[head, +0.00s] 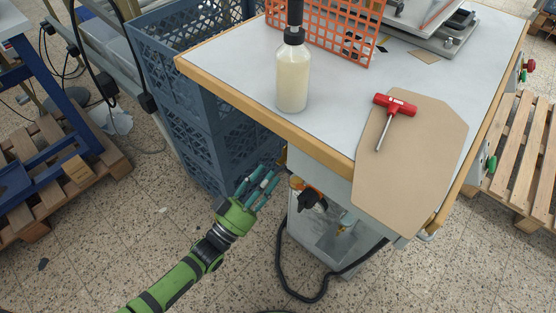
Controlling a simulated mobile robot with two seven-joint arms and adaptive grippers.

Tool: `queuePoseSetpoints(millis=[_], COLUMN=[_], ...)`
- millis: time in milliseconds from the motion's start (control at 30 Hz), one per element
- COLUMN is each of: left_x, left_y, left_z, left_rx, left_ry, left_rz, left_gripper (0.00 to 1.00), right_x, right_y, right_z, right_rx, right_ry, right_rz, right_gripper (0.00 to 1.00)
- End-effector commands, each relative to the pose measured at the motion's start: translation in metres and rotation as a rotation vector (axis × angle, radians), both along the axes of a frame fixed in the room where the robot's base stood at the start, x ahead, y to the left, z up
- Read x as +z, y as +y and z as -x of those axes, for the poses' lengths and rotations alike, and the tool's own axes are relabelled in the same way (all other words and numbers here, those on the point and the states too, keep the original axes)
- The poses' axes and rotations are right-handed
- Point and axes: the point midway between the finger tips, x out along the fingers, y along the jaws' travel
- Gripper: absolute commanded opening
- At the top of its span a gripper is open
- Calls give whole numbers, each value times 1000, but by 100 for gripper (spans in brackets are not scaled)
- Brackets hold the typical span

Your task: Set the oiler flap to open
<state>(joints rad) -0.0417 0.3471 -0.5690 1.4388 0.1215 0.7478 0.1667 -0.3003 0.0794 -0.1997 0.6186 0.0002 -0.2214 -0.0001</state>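My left gripper (264,179) is at the lower middle of the head view, in front of the table's near left corner region. Its teal fingers are spread and hold nothing visible. To its right, under the table edge, is a small unit with an orange part (297,184) and a black part (311,199), apart from the fingers in the picture. This may be the oiler, but I cannot make out its flap or tell how the flap is set. The tabletop partly hides this area. My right gripper is not in view.
A bottle of pale liquid (293,78), an orange grid (330,30) and a red-handled tool (394,110) on a brown board (440,130) are on the table (235,55). Blue crates (165,75) stand left. A black hose (281,262) hangs below. Floor beside my arm is clear.

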Motion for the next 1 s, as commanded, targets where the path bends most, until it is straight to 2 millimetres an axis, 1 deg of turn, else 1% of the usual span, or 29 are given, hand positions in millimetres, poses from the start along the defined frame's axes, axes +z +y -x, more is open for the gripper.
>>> queuePoseSetpoints(millis=[33,233,367,567,600,700,900,1000], left_x=[6,14,15,15,15,15,15,18], left_y=[-5,-18,-21,-21,-21,-21,-21,-20], left_z=[-7,-24,-28,-28,-28,-28,-28,-28], left_rx=[0,0,-1,-1,-1,0,0,0], left_ry=[-3,1,0,0,0,1,0,5], left_rz=[2,1,0,0,0,1,0,-4], left_gripper=[39,39,39,39,35,0,0,0], right_x=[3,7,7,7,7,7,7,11], right_y=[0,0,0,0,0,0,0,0], right_z=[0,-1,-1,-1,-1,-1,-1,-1], right_rx=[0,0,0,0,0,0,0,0], right_ry=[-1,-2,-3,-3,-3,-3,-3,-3], right_rz=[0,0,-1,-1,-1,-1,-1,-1], right_gripper=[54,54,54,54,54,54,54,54])
